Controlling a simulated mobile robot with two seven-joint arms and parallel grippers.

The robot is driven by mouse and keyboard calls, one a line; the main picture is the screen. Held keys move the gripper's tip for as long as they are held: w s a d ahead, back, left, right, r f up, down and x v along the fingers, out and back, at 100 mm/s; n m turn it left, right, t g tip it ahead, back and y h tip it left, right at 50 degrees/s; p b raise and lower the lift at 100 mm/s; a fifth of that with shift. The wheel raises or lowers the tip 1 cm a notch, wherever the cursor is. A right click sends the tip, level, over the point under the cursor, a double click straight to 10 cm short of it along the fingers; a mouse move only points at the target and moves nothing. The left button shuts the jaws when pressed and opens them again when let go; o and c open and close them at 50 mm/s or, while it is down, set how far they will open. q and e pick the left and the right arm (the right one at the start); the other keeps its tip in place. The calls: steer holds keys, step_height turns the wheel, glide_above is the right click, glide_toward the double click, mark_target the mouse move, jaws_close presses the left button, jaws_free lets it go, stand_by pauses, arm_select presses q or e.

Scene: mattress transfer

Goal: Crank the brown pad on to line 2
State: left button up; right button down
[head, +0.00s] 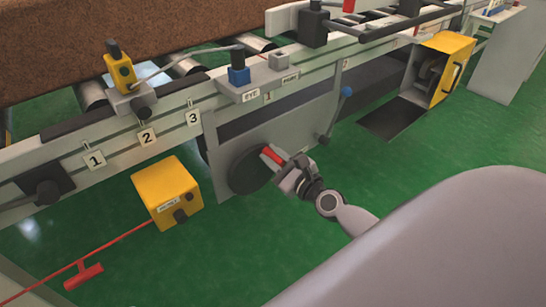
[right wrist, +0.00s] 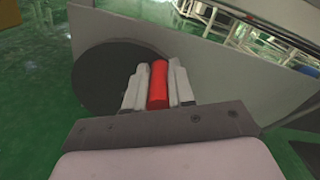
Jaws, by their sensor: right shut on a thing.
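The brown pad (head: 130,35) lies on the conveyor rollers at the upper left of the head view. Numbered plates for line 1 (head: 95,159), line 2 (head: 147,138) and line 3 (head: 193,118) stand along the grey rail below it. My right gripper (head: 277,160) is shut on the red crank handle (head: 271,154) at the dark crank wheel. In the right wrist view the red handle (right wrist: 158,85) sits between the two fingers, in front of the dark wheel (right wrist: 115,75). My left gripper is not in view.
A yellow sensor (head: 119,70) stands on the rail beside the pad. A yellow box (head: 167,192) with a red cord hangs below the rail. A yellow cabinet (head: 462,45) stands open farther right.

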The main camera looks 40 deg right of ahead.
steer(key=shift+f, duration=0.1)
steer(key=c, duration=1)
jaws_free()
steer(key=shift+s, duration=0.1)
steer(key=shift+s+d+b, duration=0.2)
steer(key=shift+s, duration=1.55)
steer(key=shift+s+d+b, duration=0.15)
steer(key=shift+s, duration=1.6)
